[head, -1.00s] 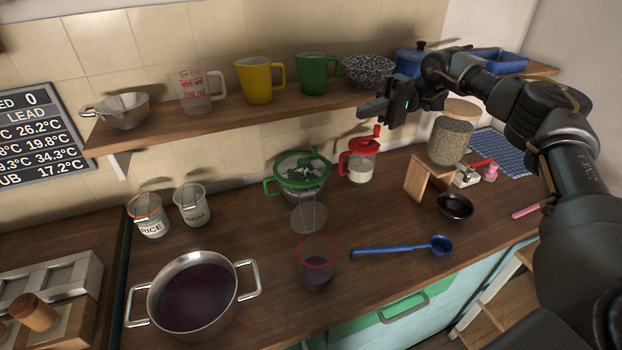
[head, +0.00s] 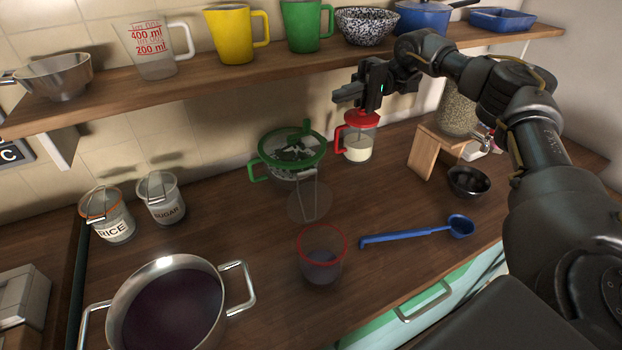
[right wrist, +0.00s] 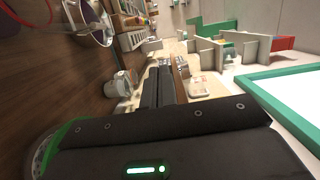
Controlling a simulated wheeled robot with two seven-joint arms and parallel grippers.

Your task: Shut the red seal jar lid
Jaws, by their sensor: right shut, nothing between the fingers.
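The red seal jar (head: 321,262) stands on the wooden counter, clear with a red ring around its open mouth and something dark inside. Its round glass lid (head: 308,204) is swung up behind the mouth, with a wire bail rising from it. My right gripper (head: 340,98) is shut and empty, up behind and slightly right of the jar, near the shelf edge and beside the red-lidded jug. Its dark fingers (right wrist: 160,85) lie together in the right wrist view. My left gripper is not in view.
A blue ladle (head: 415,236) lies right of the jar. A big pot (head: 172,312) stands front left. The shelf (head: 205,80) overhangs the back.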

